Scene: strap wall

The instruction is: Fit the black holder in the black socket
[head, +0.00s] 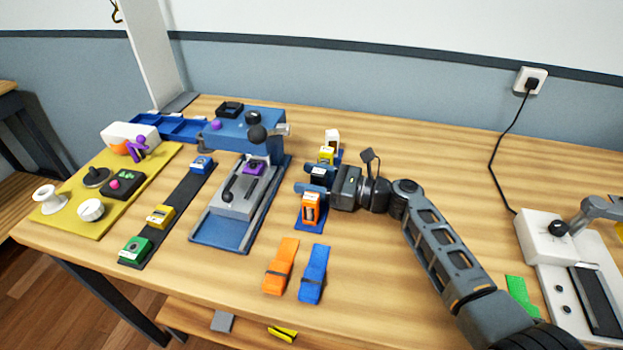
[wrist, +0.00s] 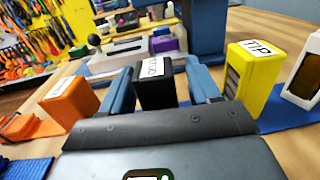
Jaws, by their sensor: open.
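The black holder (wrist: 157,88), with a white label on top, stands upright between the two blue fingers of my gripper (wrist: 160,92) in the wrist view. The fingers are apart, one on each side of it, with a gap visible at least on the right. In the head view my gripper (head: 313,181) is over the blue mat between the orange and yellow holders, and its fingers largely hide the black holder. A black square, open-topped piece (head: 230,108) sits on the blue machine's top; I cannot tell whether it is the black socket.
An orange holder (head: 310,208) and a yellow holder (head: 326,155) flank my gripper closely. A white holder (head: 333,137) stands beyond. The blue machine (head: 245,135) is to the left. Orange (head: 281,265) and blue (head: 314,273) straps lie in front.

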